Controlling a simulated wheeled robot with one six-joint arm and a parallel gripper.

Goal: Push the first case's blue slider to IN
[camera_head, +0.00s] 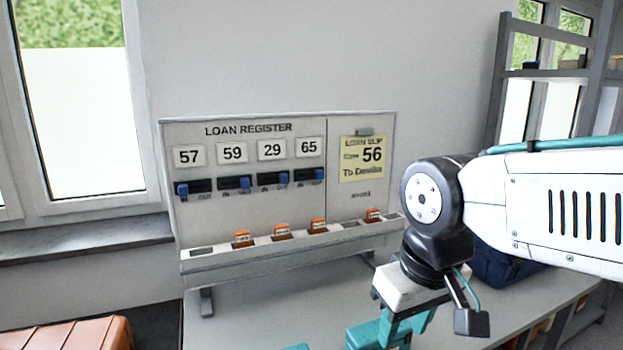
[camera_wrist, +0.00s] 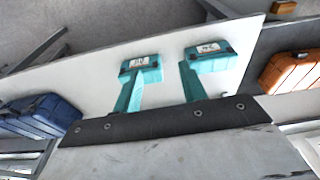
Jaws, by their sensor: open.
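The loan register board (camera_head: 225,225) stands upright on the table by the wall. Its columns read 57, 59, 29 and 65, each above a dark slider track. The first column's blue slider (camera_head: 182,189) sits at the left end of its track, the IN side. The second blue slider (camera_head: 245,182) and third blue slider (camera_head: 285,177) sit toward OUT; the fourth (camera_head: 317,173) also sits to the right. My gripper (camera_wrist: 175,63) is open and empty in the wrist view, teal fingers apart over the table. In the head view it hangs right of and below the board, tips partly cut off.
A yellow loan slip (camera_head: 363,158) reading 56 is on the board's right panel. Several orange tags (camera_head: 281,231) sit in the lower ledge. A blue case (camera_head: 500,265) lies behind my arm; an orange case (camera_head: 75,335) is front left.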

